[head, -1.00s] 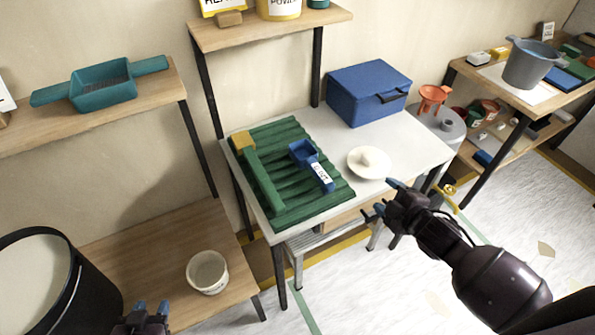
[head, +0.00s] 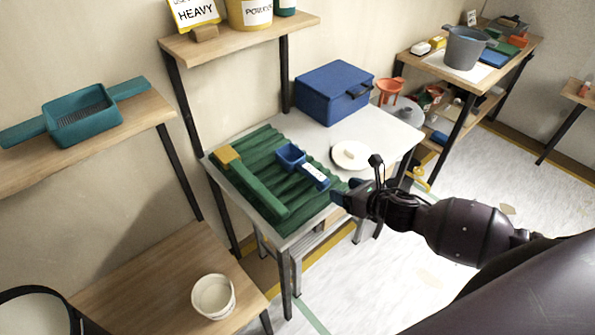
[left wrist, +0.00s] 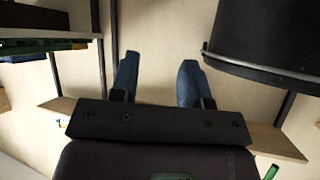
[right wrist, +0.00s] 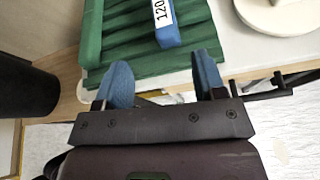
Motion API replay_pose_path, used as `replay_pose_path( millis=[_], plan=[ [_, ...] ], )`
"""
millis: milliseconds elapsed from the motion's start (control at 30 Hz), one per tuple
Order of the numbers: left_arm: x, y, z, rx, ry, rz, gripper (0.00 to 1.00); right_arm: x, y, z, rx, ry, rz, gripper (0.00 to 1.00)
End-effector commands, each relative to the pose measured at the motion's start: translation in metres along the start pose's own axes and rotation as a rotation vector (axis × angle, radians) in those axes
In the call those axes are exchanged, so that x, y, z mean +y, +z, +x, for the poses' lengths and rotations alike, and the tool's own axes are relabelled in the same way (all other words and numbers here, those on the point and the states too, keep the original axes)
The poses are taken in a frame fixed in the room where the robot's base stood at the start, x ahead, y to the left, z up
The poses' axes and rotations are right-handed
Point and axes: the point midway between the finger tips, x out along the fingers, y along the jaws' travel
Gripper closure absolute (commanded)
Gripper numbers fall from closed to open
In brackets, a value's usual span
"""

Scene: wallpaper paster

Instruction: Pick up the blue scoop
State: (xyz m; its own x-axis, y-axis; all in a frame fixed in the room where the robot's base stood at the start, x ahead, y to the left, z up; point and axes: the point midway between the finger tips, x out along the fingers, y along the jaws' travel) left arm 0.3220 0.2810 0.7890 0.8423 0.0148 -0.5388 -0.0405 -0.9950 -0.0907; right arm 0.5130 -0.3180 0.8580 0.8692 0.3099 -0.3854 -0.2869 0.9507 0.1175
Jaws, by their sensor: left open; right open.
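The blue scoop (head: 291,156) lies on a ribbed green tray (head: 262,207) on the white table. Its handle, with a white label, points toward the front right. In the right wrist view the labelled handle end (right wrist: 168,36) shows ahead of the fingers; the scoop's bowl is out of that view. My right gripper (head: 355,188) is open and empty at the table's front right edge, close to the tray and apart from the handle. My left gripper (left wrist: 155,80) is open and empty; it is not seen in the head view now.
A white lidded dish (head: 350,155) sits right of the tray, close to my right gripper. A blue box (head: 334,92) stands at the table's back. A white bucket (head: 213,296) is on the low wooden shelf. A black bin (left wrist: 262,35) is near my left gripper.

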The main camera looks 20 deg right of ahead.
Motion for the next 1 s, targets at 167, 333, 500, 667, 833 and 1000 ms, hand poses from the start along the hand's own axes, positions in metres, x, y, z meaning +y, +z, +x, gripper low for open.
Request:
replay_pose_path(
  millis=[167, 333, 500, 667, 833, 1000],
  plan=[
    [0.004, -0.001, 0.000, 0.001, 0.003, -0.008, 0.57, 0.001, 0.000, 0.001, -0.002, 0.003, -0.118, 0.36],
    [0.005, 0.001, 0.001, 0.001, 0.003, -0.013, 0.57, 0.001, 0.000, 0.018, -0.003, 0.004, -0.134, 0.36],
    [0.005, 0.004, 0.003, -0.002, 0.003, -0.012, 0.57, 0.000, 0.000, 0.042, -0.003, 0.003, -0.132, 0.36],
    [0.005, 0.005, 0.003, -0.003, 0.003, -0.011, 0.57, 0.001, 0.000, 0.055, -0.002, 0.003, -0.131, 0.36],
    [0.004, 0.007, 0.003, -0.004, 0.002, -0.008, 0.57, -0.001, 0.000, 0.065, -0.002, 0.003, -0.131, 0.36],
    [0.004, 0.010, 0.004, -0.007, 0.002, -0.008, 0.57, -0.004, 0.000, 0.088, -0.002, 0.003, -0.130, 0.36]
  ],
)
